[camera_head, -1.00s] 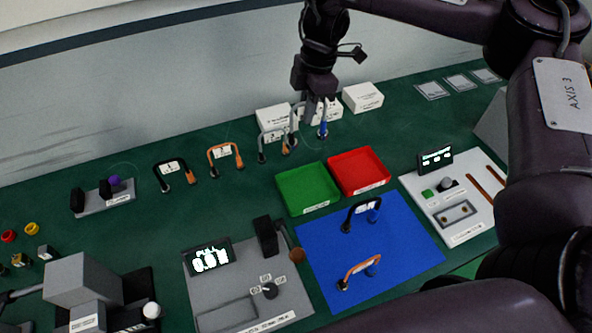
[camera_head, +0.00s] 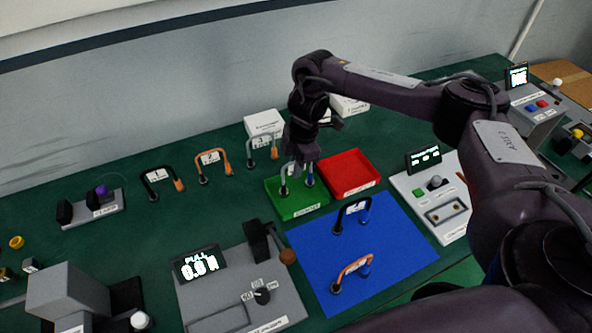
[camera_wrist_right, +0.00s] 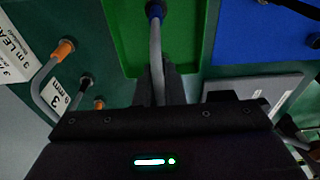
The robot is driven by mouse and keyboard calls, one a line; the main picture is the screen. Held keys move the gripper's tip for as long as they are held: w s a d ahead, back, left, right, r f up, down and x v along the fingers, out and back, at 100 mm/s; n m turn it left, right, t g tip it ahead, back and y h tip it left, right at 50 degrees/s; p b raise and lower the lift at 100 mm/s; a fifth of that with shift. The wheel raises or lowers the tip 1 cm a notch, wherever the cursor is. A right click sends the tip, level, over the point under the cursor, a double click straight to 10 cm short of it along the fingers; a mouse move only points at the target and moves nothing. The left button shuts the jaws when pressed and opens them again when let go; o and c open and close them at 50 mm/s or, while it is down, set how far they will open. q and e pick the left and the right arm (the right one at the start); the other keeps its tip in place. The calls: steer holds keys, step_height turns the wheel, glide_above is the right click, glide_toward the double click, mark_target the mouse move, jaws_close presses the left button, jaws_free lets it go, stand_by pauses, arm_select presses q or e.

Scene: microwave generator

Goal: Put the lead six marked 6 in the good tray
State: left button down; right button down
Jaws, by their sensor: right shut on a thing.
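My right gripper (camera_head: 301,158) is shut on a grey lead (camera_head: 284,176) with a blue end and a dark end. It holds the lead upright at the green tray (camera_head: 270,197). The lead's ends are over or in the tray; I cannot tell whether they touch its floor. In the right wrist view the lead (camera_wrist_right: 155,45) runs up from between the fingers (camera_wrist_right: 165,88), its blue end over the green tray (camera_wrist_right: 125,35). Its number is hidden, and the tray's label is too small to read. My left gripper is out of view.
A red tray (camera_head: 350,159) stands right beside the green one. A blue mat (camera_head: 315,250) in front bears a black lead and an orange lead. More leads stand to the left, including a grey one (camera_head: 251,148). White boxes (camera_head: 263,123) stand behind.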

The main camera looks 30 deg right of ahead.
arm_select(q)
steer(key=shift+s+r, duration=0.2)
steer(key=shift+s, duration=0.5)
arm_select(e)
step_height(320, 180, down, 2)
steer(key=shift+f, duration=0.1)
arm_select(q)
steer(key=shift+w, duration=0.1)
arm_select(e)
steer(key=c, duration=1.5)
jaws_free()
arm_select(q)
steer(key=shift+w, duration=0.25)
arm_select(e)
steer(key=r, duration=0.5)
steer(key=shift+w+d+b, duration=0.1)
steer(key=shift+d+b, duration=0.25)
steer(key=shift+b, duration=0.05)
steer(key=r, duration=0.2)
steer(key=r+p, duration=0.1)
steer(key=r, duration=0.3)
steer(key=shift+d, duration=0.4)
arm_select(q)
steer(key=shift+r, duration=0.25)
arm_select(e)
steer(key=shift+d+r, duration=0.1)
steer(key=shift+r, duration=0.4)
